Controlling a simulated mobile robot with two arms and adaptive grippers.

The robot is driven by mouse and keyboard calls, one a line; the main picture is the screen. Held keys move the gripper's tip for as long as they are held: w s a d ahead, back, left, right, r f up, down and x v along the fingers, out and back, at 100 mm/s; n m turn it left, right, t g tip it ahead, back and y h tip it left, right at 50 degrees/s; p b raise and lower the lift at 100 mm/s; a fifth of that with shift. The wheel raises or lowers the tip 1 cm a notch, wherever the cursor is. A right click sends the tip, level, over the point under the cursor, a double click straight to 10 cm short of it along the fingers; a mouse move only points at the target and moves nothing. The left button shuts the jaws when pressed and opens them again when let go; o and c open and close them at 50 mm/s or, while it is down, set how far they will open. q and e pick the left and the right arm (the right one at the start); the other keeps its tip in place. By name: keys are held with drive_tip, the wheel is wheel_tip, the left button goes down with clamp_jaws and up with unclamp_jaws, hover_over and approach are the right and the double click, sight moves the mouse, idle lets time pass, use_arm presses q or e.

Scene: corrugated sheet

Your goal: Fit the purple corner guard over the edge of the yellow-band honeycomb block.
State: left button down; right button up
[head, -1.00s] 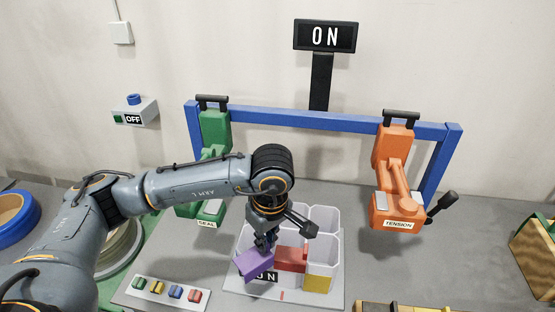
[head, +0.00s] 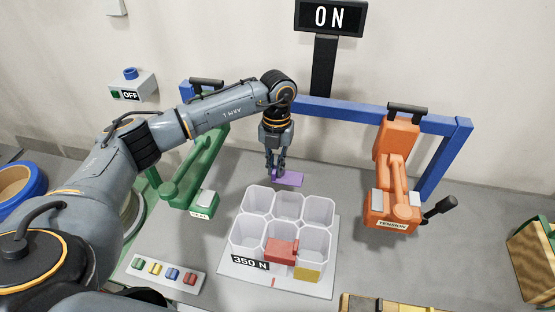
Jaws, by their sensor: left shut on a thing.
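The purple corner guard (head: 289,179) is in my left gripper (head: 277,169), which is shut on it. They show behind the far row of white honeycomb cells (head: 288,206), apart from them in the picture; the height above the table is hard to tell. Part of the guard is hidden by the gripper fingers. My right gripper is not in view.
The cells stand on a pale plate (head: 322,286) marked "350 N". A green arm tool (head: 196,178) stands to the left and an orange TENSION tool (head: 396,180) to the right, under a blue frame (head: 340,111). A strip of coloured buttons (head: 163,275) lies front left.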

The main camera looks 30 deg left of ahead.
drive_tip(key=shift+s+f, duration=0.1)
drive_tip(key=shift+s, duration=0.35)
use_arm(q)
drive_tip(key=shift+f, duration=0.1)
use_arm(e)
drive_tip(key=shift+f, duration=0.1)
use_arm(q)
wheel_tip(320, 180, down, 4)
drive_tip(key=b, duration=0.3)
drive_tip(key=shift+f+b, duration=1.45)
drive_tip(key=shift+f, duration=0.3)
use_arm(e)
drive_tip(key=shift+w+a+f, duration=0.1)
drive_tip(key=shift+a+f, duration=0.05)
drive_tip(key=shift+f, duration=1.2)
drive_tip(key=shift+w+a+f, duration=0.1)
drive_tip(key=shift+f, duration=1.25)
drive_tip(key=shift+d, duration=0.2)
use_arm(q)
drive_tip(key=c, duration=1)
unclamp_jaws()
drive_tip(key=shift+o, duration=0.2)
drive_tip(key=shift+r, duration=0.2)
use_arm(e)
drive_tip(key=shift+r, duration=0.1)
